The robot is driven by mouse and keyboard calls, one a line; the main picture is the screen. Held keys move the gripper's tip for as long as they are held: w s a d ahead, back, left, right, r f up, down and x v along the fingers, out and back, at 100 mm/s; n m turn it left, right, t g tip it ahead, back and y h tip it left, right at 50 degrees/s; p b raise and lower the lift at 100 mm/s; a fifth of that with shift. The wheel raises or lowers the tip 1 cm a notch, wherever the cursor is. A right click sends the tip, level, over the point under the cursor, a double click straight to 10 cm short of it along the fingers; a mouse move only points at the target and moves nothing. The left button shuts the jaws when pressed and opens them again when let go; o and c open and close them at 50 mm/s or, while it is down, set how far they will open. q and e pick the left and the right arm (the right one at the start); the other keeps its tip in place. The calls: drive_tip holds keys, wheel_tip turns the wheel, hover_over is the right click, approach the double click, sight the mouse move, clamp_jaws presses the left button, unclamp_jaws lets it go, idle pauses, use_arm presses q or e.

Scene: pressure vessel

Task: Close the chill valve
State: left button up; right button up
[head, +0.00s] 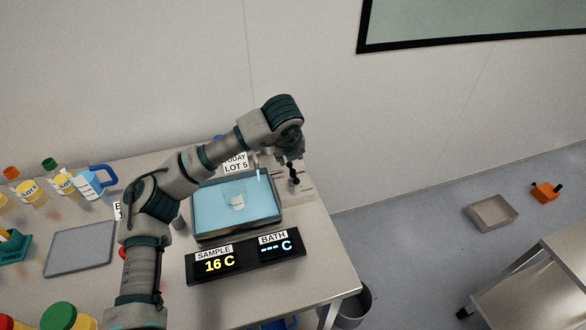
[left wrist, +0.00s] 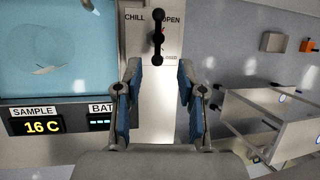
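The chill valve has a black bar handle with rounded ends (left wrist: 158,36), standing upright in the left wrist view. It sits on a pale panel (left wrist: 135,40) marked CHILL, OPEN and CLOSED. In the head view the dark handle (head: 294,174) shows at the table's back right, just below my wrist. My left gripper (left wrist: 158,70) is open, its two blue-padded fingers apart with nothing between them. The handle's lower end lies near the fingertips in the picture; I cannot tell the gap in depth. In the head view the left gripper (head: 289,150) is mostly hidden. My right gripper is not in view.
A tray of blue liquid (head: 212,212) holding a clear beaker (head: 236,200) stands left of the valve. A display (head: 245,258) reads SAMPLE 16 C, BATH dashes. Bottles (head: 60,178), a jug (head: 92,184) and a grey tray (head: 80,248) are farther left. A cart (head: 540,262) stands right.

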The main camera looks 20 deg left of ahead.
sight(291, 169)
use_arm(q)
drive_tip(key=x, duration=1)
drive_tip(key=shift+s+a+b, duration=0.1)
drive_tip(key=shift+a+b, duration=0.25)
drive_tip(key=shift+b, duration=0.05)
drive_tip(key=shift+d+f, duration=0.1)
drive_tip(key=shift+f, duration=0.1)
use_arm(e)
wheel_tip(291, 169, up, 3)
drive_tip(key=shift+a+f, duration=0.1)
use_arm(q)
drive_tip(key=shift+d, duration=0.1)
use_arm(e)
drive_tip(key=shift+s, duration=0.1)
use_arm(q)
drive_tip(key=shift+c, duration=0.9)
clamp_jaws()
